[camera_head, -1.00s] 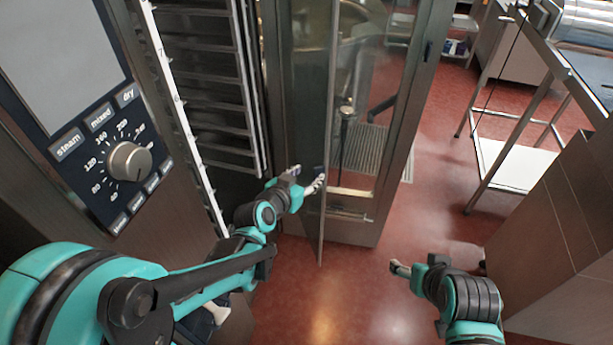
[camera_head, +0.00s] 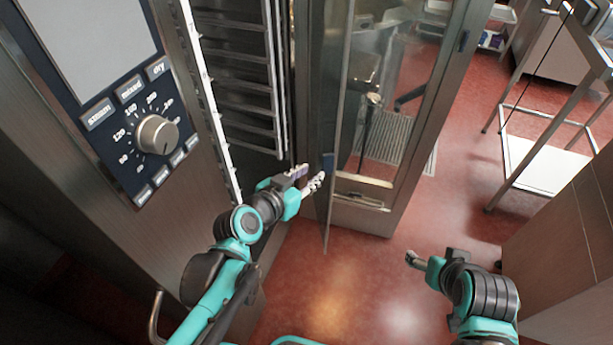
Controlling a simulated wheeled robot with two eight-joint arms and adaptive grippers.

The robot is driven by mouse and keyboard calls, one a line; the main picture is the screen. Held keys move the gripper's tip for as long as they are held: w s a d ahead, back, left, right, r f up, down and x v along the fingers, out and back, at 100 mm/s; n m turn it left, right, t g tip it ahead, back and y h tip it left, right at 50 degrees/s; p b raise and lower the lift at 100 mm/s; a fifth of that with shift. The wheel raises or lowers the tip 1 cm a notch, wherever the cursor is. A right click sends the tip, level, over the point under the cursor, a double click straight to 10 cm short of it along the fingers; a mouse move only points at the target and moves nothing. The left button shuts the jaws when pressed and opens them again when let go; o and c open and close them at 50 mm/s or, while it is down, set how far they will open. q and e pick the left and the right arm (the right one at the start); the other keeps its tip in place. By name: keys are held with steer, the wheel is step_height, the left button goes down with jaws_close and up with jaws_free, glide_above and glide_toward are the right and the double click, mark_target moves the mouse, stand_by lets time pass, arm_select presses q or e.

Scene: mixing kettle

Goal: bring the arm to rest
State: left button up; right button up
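My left gripper (camera_head: 308,180) is in the middle of the view, beside the near edge of the open glass door (camera_head: 400,80). Its two fingers are spread, with a gap between them, and I see nothing held in it. Whether a fingertip touches the door edge I cannot tell. My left arm reaches up from the bottom of the view. My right gripper (camera_head: 416,260) is at the lower right over the red floor, well apart from the door. Its fingers are small and seen from the side, so their opening is unclear.
An oven control panel with a round knob (camera_head: 156,135) stands at the left. A rack with several rails (camera_head: 240,75) is inside the open oven. A steel table with a lower white shelf (camera_head: 545,165) stands at the right. Red floor (camera_head: 350,290) is free in front.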

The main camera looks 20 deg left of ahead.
arm_select(q)
steer(key=shift+s+a+r, duration=0.1)
steer(key=shift+s, duration=0.3)
steer(key=s+a+f+n+g+y, duration=0.1)
steer(key=s+a+f+g+y, duration=0.1)
steer(key=s, duration=0.3)
steer(key=s+a+f+n+g+y, duration=0.2)
steer(key=s+f+g, duration=0.1)
steer(key=s, duration=0.3)
steer(key=shift+a+f+g, duration=0.25)
steer(key=shift+f+g, duration=0.05)
steer(key=shift+g, duration=0.1)
stand_by(0.7)
